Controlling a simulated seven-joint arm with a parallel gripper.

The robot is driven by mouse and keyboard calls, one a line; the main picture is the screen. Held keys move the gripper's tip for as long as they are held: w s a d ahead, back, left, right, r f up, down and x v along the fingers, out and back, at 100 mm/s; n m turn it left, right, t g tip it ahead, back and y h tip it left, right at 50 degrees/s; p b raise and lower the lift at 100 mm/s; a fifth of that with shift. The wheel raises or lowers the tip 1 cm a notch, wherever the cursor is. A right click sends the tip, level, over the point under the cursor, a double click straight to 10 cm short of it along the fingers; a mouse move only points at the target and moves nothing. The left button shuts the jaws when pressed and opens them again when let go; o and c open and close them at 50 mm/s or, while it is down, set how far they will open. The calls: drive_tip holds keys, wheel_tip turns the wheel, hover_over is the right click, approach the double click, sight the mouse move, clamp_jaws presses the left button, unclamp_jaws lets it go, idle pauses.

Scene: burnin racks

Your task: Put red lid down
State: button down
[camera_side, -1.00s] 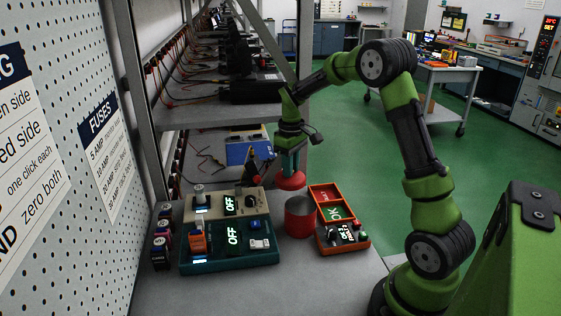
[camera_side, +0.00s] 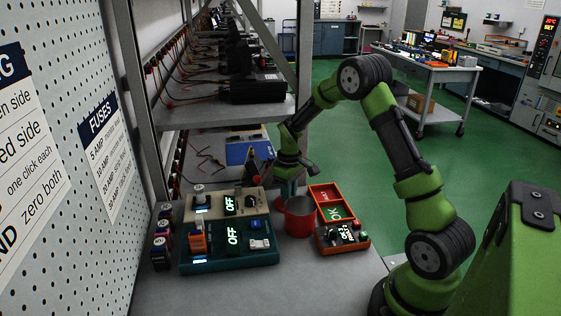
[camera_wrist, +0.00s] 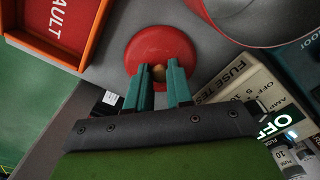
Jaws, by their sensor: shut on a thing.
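The red lid (camera_wrist: 160,50) is round with a brass-coloured knob. In the wrist view my gripper (camera_wrist: 160,78) has its two teal fingers shut on that knob. The pot's rim also shows at the top right of the wrist view (camera_wrist: 222,22).
An orange tray with a red FAULT bin (camera_side: 323,193) and a green OK bin stands right of the pot. A beige fuse tester (camera_side: 215,207) and a teal box (camera_side: 215,262) stand to its left. A blue unit (camera_side: 247,148) sits behind. The front bench is clear.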

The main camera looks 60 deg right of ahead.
drive_tip(key=shift+f, duration=0.15)
drive_tip(key=c, duration=1)
unclamp_jaws()
wheel_tip(320, 180, up, 12)
drive_tip(key=s+a+r+m+t, duration=0.25)
drive_tip(key=s+a+r, duration=0.35)
drive_tip(key=a+r, duration=0.5)
drive_tip(key=s+a+t, duration=0.1)
drive_tip(key=s+a, duration=0.2)
drive_tip(key=s, duration=0.1)
drive_tip(key=s+a+m+t+y, duration=0.1)
drive_tip(key=s+a+t, duration=0.1)
drive_tip(key=s+a, duration=0.2)
drive_tip(key=s+a+t+y, duration=0.1)
drive_tip(key=s+a, duration=0.2)
drive_tip(key=a, duration=0.1)
drive_tip(key=shift+s+r+m+t, duration=0.1)
drive_tip(key=shift+s+m+t, duration=0.15)
drive_tip(key=shift+s+t, duration=0.15)
